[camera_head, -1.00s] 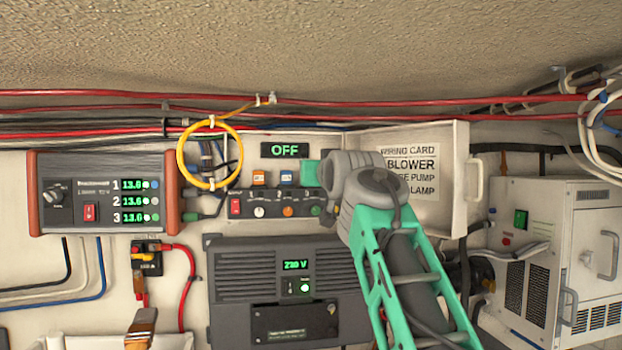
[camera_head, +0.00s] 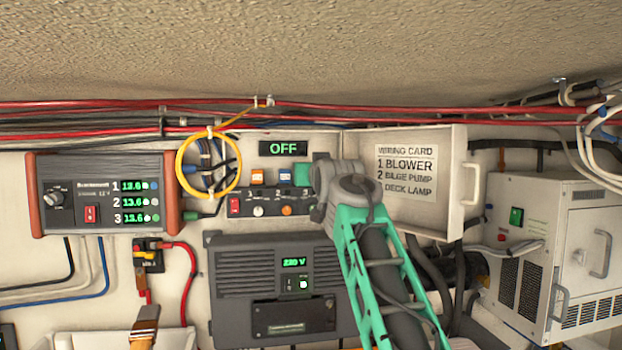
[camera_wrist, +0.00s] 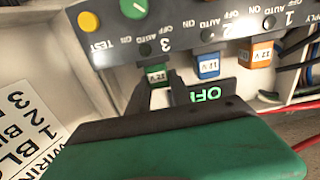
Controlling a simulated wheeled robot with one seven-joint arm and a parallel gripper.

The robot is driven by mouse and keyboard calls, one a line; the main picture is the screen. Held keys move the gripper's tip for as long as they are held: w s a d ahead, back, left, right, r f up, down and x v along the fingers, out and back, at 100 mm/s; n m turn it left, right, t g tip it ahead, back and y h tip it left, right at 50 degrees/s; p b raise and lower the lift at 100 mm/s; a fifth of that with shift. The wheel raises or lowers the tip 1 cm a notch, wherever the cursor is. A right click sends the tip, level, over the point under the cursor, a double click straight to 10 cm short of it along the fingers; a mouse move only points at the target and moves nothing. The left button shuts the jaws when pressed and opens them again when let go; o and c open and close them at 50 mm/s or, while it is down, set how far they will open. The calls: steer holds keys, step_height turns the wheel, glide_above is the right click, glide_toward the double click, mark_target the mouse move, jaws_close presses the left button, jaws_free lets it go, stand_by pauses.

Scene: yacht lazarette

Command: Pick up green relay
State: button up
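The green relay (camera_wrist: 156,73), with a white label, is seated in the panel in the wrist view, near the marking 3. My gripper (camera_wrist: 160,86) reaches to it with its dark fingers apart, one on each side of the relay. I cannot tell whether they touch it. The green gripper body fills the bottom of the wrist view. In the head view the gripper body (camera_head: 302,174) shows beside my arm at the panel, and the green relay is hidden there.
A blue relay (camera_wrist: 207,66) and an orange relay (camera_wrist: 258,54) sit beside it. Knobs line the switch panel (camera_head: 270,210); a display (camera_head: 284,148) reads OFF. An open lid with a wiring card (camera_head: 406,170) stands right of my arm. A yellow cable loop (camera_head: 180,165) hangs left.

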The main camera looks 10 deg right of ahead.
jaws_close()
steer(key=shift+r+p, duration=0.35)
steer(key=shift+r, duration=0.55)
step_height(320, 180, up, 2)
steer(key=shift+p, duration=0.35)
steer(key=s+b, duration=0.9)
steer(key=s, duration=0.9)
steer(key=shift+f+b, duration=0.15)
steer(key=shift+b, duration=0.15)
